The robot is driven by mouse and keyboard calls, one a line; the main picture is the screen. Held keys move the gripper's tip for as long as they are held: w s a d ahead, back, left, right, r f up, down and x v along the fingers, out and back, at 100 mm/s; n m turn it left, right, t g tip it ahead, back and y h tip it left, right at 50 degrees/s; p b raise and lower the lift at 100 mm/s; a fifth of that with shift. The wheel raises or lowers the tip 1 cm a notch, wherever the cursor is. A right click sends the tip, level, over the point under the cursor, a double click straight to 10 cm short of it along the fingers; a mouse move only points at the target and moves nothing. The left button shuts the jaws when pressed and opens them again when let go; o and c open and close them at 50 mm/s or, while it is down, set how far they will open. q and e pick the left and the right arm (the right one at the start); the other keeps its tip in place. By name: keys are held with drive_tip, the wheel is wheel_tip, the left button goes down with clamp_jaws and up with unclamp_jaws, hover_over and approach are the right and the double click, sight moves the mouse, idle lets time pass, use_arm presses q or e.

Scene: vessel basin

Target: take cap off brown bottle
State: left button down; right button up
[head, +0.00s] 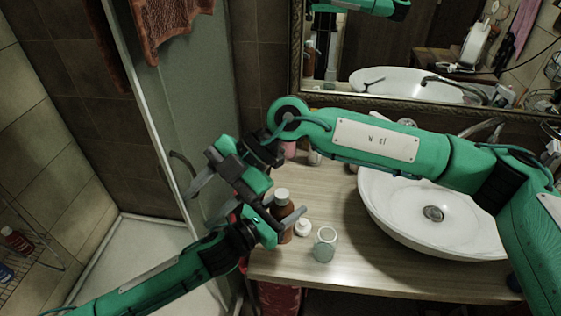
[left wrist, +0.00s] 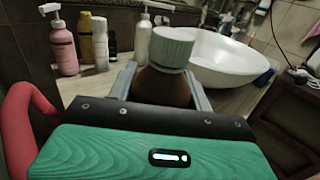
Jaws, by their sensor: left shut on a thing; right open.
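The brown bottle (head: 284,208) stands upright at the left end of the counter, with its white ribbed cap (head: 281,194) on. In the left wrist view the cap (left wrist: 172,46) and brown shoulder (left wrist: 160,87) show between the two fingers. My left gripper (head: 286,226) is shut on the bottle's body, below the cap. My right gripper (head: 208,198) is open and empty, left of the bottle, with its fingers pointing left and away from the cap. The bottle's lower part is partly hidden by my left gripper.
A small white round item (head: 303,227) and a clear glass (head: 325,244) stand right of the bottle. The basin (head: 400,222) is further right. Pink (left wrist: 64,48), yellow (left wrist: 86,38) and white (left wrist: 101,43) bottles stand behind. A glass shower panel (head: 205,110) is at left.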

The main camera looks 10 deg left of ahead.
drive_tip(key=w+d+f+m+t+h, duration=0.2)
drive_tip(key=w+m+t+h, duration=0.15)
drive_tip(key=w, duration=0.75)
drive_tip(key=m+t+h, duration=0.1)
drive_tip(key=t+h, duration=0.3)
drive_tip(key=h, duration=0.1)
hover_over(281, 193)
drive_tip(key=shift+a+r+g, duration=0.15)
drive_tip(key=shift+r+g, duration=0.1)
drive_tip(key=shift+r, duration=0.05)
drive_tip(key=shift+f, duration=3.95)
